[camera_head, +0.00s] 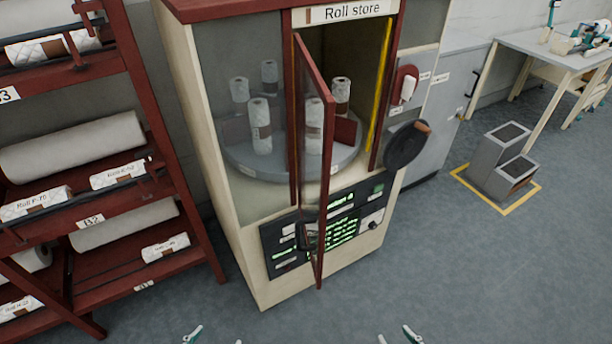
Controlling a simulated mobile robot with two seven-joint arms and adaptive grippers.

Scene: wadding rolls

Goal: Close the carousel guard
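The carousel guard (313,170), a narrow door with a red frame, stands swung open from the front of the cabinet marked "Roll store" (230,200). Its free edge points out towards me, and its lower end overlaps the control panel in the picture. Behind it, the round grey carousel (255,165) carries several upright white rolls with brown bands. My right gripper (397,338) shows only its fingertips at the bottom edge, apart and empty. My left gripper (215,338) shows only its fingertips at the bottom, also apart. Both are well short of the guard.
A dark control panel (285,262) with green displays is on the cabinet front. A black handwheel (405,146) and a red switch plate (406,83) are at its right. A red rack (160,120) with rolls stands left. Grey steps (500,160) stand right. The floor ahead is clear.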

